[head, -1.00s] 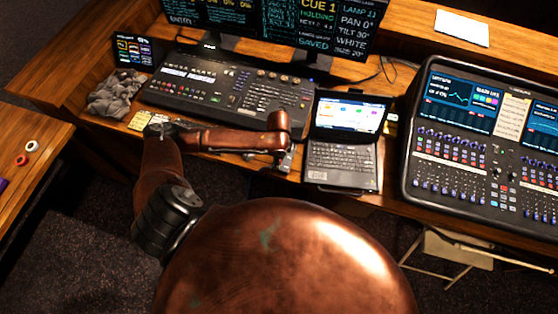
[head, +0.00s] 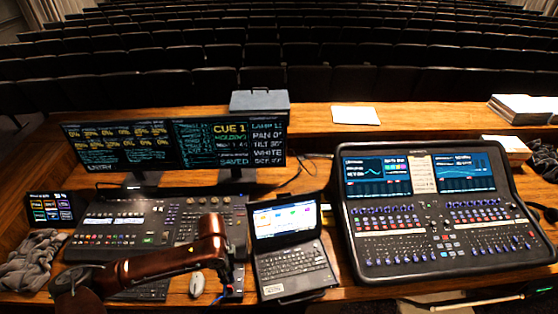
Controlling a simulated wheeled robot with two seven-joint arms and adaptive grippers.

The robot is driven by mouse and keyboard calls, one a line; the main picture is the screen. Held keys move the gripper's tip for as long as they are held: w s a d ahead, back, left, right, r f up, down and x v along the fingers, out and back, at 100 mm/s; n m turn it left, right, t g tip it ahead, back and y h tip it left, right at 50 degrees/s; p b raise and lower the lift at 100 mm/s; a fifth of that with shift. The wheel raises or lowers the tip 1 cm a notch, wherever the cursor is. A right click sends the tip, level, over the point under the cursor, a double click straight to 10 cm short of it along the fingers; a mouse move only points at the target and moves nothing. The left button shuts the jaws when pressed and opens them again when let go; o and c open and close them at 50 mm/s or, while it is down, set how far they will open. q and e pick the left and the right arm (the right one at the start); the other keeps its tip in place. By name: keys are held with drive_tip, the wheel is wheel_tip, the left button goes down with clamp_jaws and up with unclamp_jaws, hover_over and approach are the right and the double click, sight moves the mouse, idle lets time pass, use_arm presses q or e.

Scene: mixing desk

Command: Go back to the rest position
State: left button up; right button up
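My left arm comes in at the bottom left. Its copper forearm reaches right across the front of the lighting console (head: 150,222). The arm bends down at its end, and what seems to be my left gripper (head: 230,291) is a small dark shape at the desk's front, left of the laptop (head: 292,262). It is too small and dark to tell whether it is open or shut, and I see nothing clearly held. A pale mouse (head: 197,284) lies just left of it. My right gripper is not in view.
The large mixing console (head: 435,215) fills the desk's right side. Two monitors (head: 175,146) stand behind the lighting console. A grey cloth (head: 32,262) and small tablet (head: 50,208) are at the left. A grey box (head: 259,101), white paper (head: 355,115) and rows of seats are beyond.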

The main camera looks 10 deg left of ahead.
use_arm(q)
drive_tip(key=s+d+f+n+t+h, duration=0.3)
drive_tip(key=s+d+f+n, duration=0.2)
drive_tip(key=d, duration=0.3)
drive_tip(key=s+a+f+n+y, duration=0.2)
drive_tip(key=s+a+n, duration=0.3)
drive_tip(key=s+a, duration=0.25)
drive_tip(key=s+a+f+n+y, duration=0.25)
drive_tip(key=s+a+n, duration=0.25)
drive_tip(key=s+a, duration=0.25)
wheel_tip(320, 180, down, 34)
drive_tip(key=s+f+h+b, duration=0.1)
drive_tip(key=s+b, duration=0.1)
drive_tip(key=b, duration=0.2)
drive_tip(key=s+f+m+g+b, duration=0.1)
drive_tip(key=s+f+g+b, duration=0.1)
drive_tip(key=s+f, duration=1.7)
drive_tip(key=shift+d+f+b, duration=0.25)
drive_tip(key=shift+d+b, duration=0.1)
drive_tip(key=shift+b, duration=0.5)
